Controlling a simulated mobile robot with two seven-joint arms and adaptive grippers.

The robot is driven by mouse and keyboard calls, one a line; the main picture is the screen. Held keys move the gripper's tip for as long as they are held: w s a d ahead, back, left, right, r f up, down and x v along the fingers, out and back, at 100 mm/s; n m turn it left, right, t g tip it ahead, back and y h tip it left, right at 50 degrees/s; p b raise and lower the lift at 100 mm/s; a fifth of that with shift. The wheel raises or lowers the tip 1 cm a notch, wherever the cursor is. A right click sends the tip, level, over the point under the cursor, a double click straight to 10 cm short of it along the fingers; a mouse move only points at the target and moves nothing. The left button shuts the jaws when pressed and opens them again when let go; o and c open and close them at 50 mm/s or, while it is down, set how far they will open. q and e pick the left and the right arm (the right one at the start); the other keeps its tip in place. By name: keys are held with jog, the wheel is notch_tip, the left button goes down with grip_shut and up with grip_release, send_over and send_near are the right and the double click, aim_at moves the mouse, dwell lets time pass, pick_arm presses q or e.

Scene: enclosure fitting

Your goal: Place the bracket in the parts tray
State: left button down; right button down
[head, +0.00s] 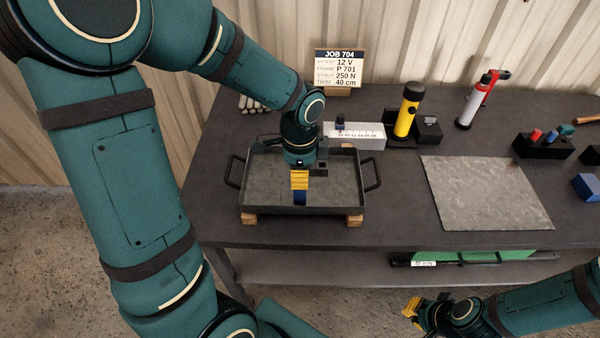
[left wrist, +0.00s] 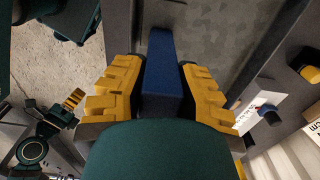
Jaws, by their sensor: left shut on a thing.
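My left gripper (head: 299,183) is over the middle of the dark grey parts tray (head: 262,209), pointing down. Its yellow fingers are shut on a blue piece, which I take as the bracket (head: 300,198). In the left wrist view the bracket (left wrist: 161,68) stands between the two yellow finger pads (left wrist: 160,92). The bracket's lower end is inside the tray's outline; I cannot tell whether it touches the floor. The tray has a handle at each side and rests on wooden blocks. My right gripper (head: 413,310) is low at the right, clear of the bench; its opening is unclear.
Behind the tray stand a light grey block (head: 355,136), a yellow-and-black torch (head: 407,110) and a job card (head: 338,67). A red-and-white tube (head: 473,101) is further right. A bare grey mat (head: 485,192) lies right of the tray.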

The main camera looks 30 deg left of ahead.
pick_arm(q)
jog(key=shift+f, duration=0.15)
jog(key=c, duration=0.9)
grip_release()
jog(key=shift+o, duration=0.2)
notch_tip(320, 180, up, 12)
jog(key=shift+r+p, duration=0.2)
jog(key=shift+p, duration=1.05)
